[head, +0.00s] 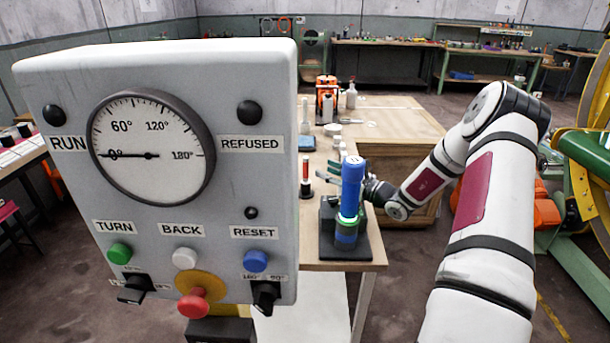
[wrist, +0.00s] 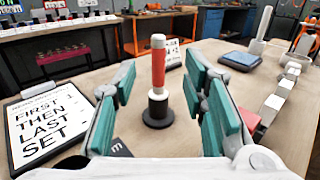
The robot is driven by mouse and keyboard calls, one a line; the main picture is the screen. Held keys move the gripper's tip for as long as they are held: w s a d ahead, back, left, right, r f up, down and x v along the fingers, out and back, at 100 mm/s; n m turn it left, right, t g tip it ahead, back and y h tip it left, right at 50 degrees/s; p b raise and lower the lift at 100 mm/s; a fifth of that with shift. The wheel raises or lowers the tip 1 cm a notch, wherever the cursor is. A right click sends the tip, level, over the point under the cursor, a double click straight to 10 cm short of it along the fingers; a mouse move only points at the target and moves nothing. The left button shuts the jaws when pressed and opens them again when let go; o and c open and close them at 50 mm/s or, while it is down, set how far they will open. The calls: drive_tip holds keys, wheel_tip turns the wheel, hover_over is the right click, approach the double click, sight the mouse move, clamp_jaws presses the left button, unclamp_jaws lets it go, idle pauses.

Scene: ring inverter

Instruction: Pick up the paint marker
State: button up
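The paint marker looks to be the red stick with a white top and white lower band (wrist: 158,66), upright in a small round black stand (wrist: 157,109) in the wrist view. In the head view it is small (head: 305,168), just right of the control panel. My gripper (wrist: 161,80) is open and empty. Its teal fingers stand to the left and right of the marker, which appears ahead between them, apart from both. In the head view my gripper (head: 333,174) is partly hidden behind a blue cylinder.
The blue cylinder (head: 352,185) stands upright on a black base near the table's front edge. A large control panel with a dial (head: 150,155) fills the left of the head view. In the wrist view, a clipboard sign (wrist: 45,128) lies left and several pale blocks (wrist: 272,108) stand right.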

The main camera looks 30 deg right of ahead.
sight(306, 181)
drive_tip(key=shift+x, duration=4.7)
clamp_jaws()
